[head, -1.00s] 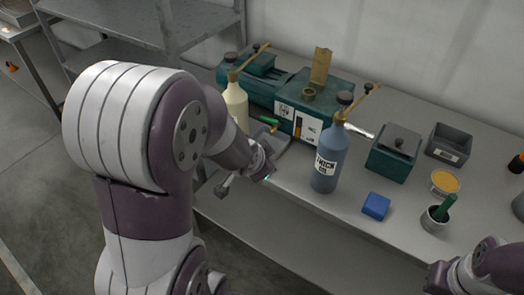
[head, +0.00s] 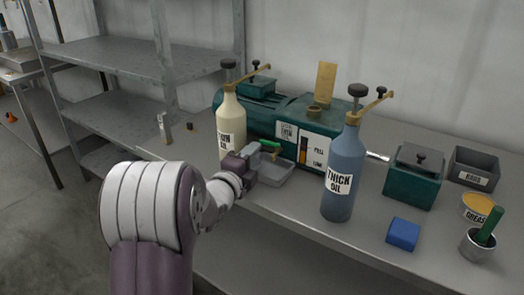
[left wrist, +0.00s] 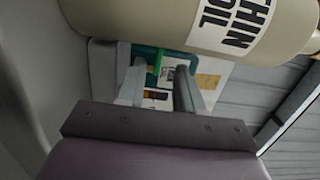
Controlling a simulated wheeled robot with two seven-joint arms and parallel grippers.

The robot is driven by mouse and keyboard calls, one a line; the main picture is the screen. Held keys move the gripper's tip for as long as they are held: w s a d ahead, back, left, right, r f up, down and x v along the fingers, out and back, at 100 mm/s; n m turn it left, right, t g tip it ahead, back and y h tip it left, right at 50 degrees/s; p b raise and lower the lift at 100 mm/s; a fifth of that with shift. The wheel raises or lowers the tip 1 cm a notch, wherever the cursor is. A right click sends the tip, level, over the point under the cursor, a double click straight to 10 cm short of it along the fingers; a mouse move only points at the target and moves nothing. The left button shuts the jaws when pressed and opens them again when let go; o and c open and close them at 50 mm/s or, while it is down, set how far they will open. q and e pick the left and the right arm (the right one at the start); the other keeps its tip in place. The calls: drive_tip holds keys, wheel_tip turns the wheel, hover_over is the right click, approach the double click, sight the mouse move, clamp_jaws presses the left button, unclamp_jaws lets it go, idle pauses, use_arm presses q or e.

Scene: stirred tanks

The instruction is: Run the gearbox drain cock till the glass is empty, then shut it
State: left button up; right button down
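The green gearbox (head: 290,108) stands at the back of the bench, with a white panel on its front. In the panel is the sight glass (head: 302,150), with amber showing in it; its exact level is too small to read. The green-handled drain cock (head: 270,145) sits low on the gearbox front above a grey drip tray (head: 276,172). My left gripper (head: 262,154) is at the cock. In the left wrist view its two fingers (left wrist: 158,88) are apart, with the green handle (left wrist: 157,60) showing beyond and between them; contact is not clear. My right gripper is out of view.
A cream thin-oil bottle (head: 232,125) stands close left of my left gripper. A blue thick-oil bottle (head: 344,175) stands to its right. A blue block (head: 403,233), green box (head: 414,178), grease tin (head: 478,207) and grey bin (head: 474,167) are further right.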

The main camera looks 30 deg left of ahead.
sight(265, 143)
use_arm(q)
drive_tip(key=w, duration=0.5)
drive_tip(key=shift+w+a, duration=0.15)
drive_tip(key=shift+w, duration=0.1)
clamp_jaws()
drive_tip(key=n+y+b, duration=0.1)
drive_tip(key=b, duration=0.1)
drive_tip(key=y+b, duration=0.1)
drive_tip(key=b, duration=0.2)
drive_tip(key=shift+s+d+f+n+y, duration=0.2)
drive_tip(key=shift+d+f+n+y, duration=0.15)
drive_tip(key=shift+f+n+y, duration=0.05)
drive_tip(key=shift+s+d+r+n+g+y+b, duration=0.1)
drive_tip(key=shift+r+n+g+y+b, duration=0.15)
drive_tip(key=shift+n+y+b, duration=0.2)
drive_tip(key=shift+s+r+n+g+y+b, duration=0.1)
drive_tip(key=shift+n+g+y+b, duration=0.2)
drive_tip(key=shift+y, duration=0.25)
unclamp_jaws()
